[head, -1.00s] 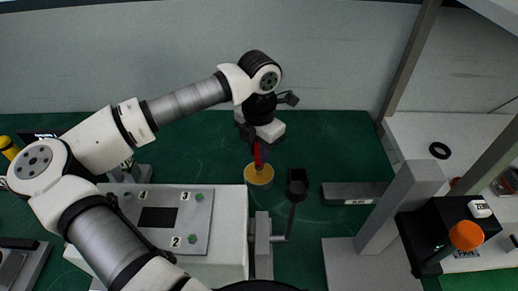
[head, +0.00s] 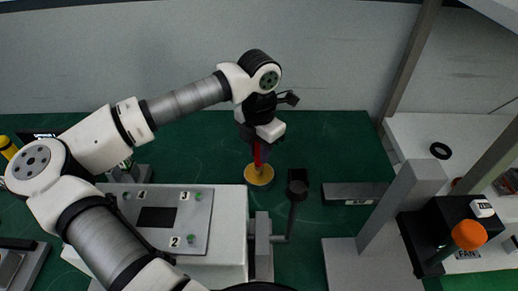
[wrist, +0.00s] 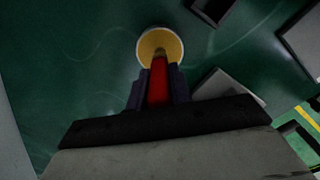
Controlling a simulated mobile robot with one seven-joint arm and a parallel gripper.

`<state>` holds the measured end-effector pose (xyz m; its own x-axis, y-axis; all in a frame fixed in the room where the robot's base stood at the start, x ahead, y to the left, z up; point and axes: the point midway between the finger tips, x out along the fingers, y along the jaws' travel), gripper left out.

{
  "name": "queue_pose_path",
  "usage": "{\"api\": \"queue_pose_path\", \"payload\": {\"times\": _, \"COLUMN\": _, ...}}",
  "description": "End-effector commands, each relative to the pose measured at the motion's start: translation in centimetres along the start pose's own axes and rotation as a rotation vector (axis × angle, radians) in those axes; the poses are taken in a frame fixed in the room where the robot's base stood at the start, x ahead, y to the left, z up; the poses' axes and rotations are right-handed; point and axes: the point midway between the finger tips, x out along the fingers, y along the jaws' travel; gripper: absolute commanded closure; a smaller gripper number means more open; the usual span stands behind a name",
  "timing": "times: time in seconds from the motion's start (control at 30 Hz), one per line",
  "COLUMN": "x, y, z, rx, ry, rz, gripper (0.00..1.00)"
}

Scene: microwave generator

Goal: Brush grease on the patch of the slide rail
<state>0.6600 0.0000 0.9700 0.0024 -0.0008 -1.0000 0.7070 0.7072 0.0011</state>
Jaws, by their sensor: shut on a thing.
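My gripper (wrist: 158,90) is shut on a red-handled brush (wrist: 158,82), held between its dark fingers. A small round pot with yellow content (wrist: 160,45), which looks like the grease, lies beneath the brush's far end. The brush end overlaps the yellow in the wrist view; I cannot tell how deep it reaches. In the head view the red handle (head: 257,154) points down at the yellow pot (head: 260,175). A grey bar with a small white label (head: 353,192) lies to the right and may be the slide rail. Its label is unreadable and I see no distinct patch.
A light box with a numbered panel (head: 180,218) stands left of the pot. A dark upright lever (head: 293,210) stands close to the pot's right. A grey post (head: 400,205) and a black unit with an orange knob (head: 468,235) stand farther right. Green tabletop behind the pot is clear.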

Motion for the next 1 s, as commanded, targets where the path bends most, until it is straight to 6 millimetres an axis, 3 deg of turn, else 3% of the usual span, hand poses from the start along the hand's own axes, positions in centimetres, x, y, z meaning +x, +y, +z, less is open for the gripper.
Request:
{"api": "queue_pose_path", "payload": {"times": 0.53, "x": 0.0, "y": -0.1, "z": -0.1, "rx": 0.001, "ry": 0.004, "rz": -0.003, "gripper": 1.00}}
{"api": "queue_pose_path", "payload": {"times": 1.0, "x": -3.6, "y": 0.0, "z": 0.0, "rx": 0.000, "ry": 0.002, "rz": 0.000, "gripper": 1.00}}
